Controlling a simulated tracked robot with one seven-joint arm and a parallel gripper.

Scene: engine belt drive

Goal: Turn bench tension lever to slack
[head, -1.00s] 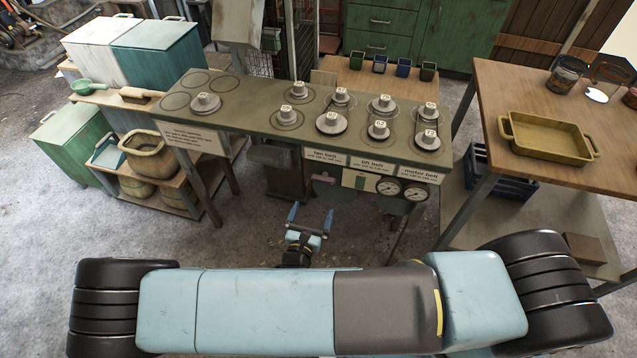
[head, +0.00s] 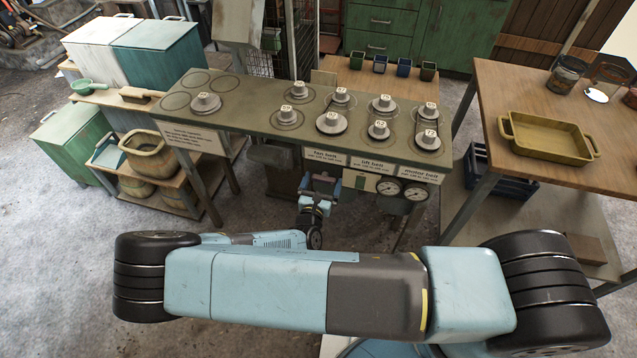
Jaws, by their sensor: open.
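The bench (head: 250,112) is a long green-topped table with several numbered pulleys on it. Below its front edge hang a small pale panel (head: 358,181) and two round gauges (head: 402,189). I cannot make out the tension lever clearly; the area left of the panel is partly hidden by my gripper. My gripper (head: 321,184) is open, with its fingers just under the bench's front edge, below the fan belt label (head: 325,157) and left of the gauges. Whether it touches anything there cannot be told.
A wooden table with a yellow tray (head: 548,140) stands at the right. Shelves with a wooden bucket (head: 147,150) and bins stand at the left. Several small pots stand on a table behind the bench. The floor (head: 60,290) at the front left is clear.

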